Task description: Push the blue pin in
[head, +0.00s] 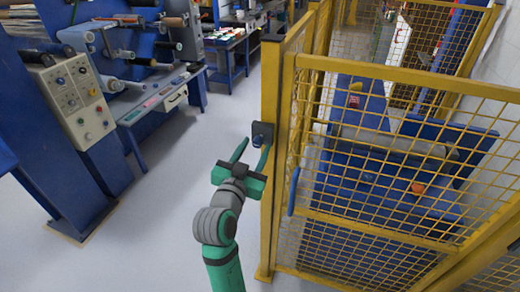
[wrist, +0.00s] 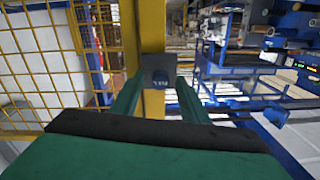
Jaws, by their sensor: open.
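The blue pin (head: 257,140) sits on the face of a dark square box (head: 266,128) fixed to the yellow fence post (head: 271,80). In the wrist view the blue pin (wrist: 160,77) shows near the middle, on the dark box (wrist: 154,63). My green gripper (head: 255,150) is open and points up at the box. In the wrist view its two fingers (wrist: 159,82) stand apart, one on each side of the pin. Nothing is held between them. I cannot tell whether a finger touches the box or how far the pin stands out.
A yellow mesh fence (head: 400,76) encloses blue machinery (head: 385,200) on the right. A blue machine with a button panel (head: 81,100) stands at the left, with a blue bench (head: 165,100) beside it. The pale floor (head: 150,230) between them is clear.

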